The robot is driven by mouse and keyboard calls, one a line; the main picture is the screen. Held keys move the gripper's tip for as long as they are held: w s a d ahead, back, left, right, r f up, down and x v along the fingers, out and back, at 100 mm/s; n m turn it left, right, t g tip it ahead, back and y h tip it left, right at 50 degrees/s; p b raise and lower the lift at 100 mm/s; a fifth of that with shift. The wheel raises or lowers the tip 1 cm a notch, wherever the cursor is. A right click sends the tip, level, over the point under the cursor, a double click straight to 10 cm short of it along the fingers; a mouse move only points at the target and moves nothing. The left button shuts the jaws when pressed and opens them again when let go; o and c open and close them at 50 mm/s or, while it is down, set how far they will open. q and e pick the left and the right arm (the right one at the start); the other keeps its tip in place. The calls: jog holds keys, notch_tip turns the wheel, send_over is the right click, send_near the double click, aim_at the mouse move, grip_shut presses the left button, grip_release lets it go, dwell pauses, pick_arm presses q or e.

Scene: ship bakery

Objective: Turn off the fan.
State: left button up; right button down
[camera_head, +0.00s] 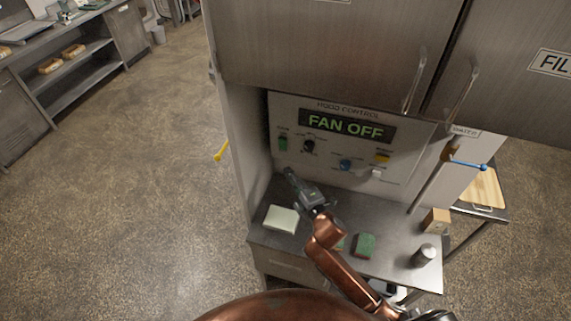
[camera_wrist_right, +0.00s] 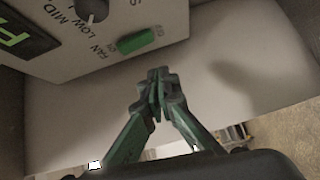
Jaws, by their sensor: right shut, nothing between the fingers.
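The hood control panel (camera_head: 300,110) is set in the back of the metal cabinet, and its display (camera_head: 346,127) reads "FAN OFF". A green fan switch (camera_head: 283,143) is at the panel's left, with a black knob (camera_head: 309,146) beside it. My left gripper is not in view.
On the counter are a pale block (camera_head: 282,218), a green sponge-like item (camera_head: 365,245), a metal cylinder (camera_head: 425,254) and a wooden block (camera_head: 436,221). A blue knob (camera_head: 345,164) is on the panel. A blue-tipped lever (camera_head: 468,165) sticks out at the right. Cabinet doors overhang above.

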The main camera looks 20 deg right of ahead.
jog(key=v, duration=0.4)
jog(key=shift+s+d+f+b, duration=0.1)
jog(key=shift+s+f+b, duration=0.2)
jog(key=shift+f+b, duration=0.1)
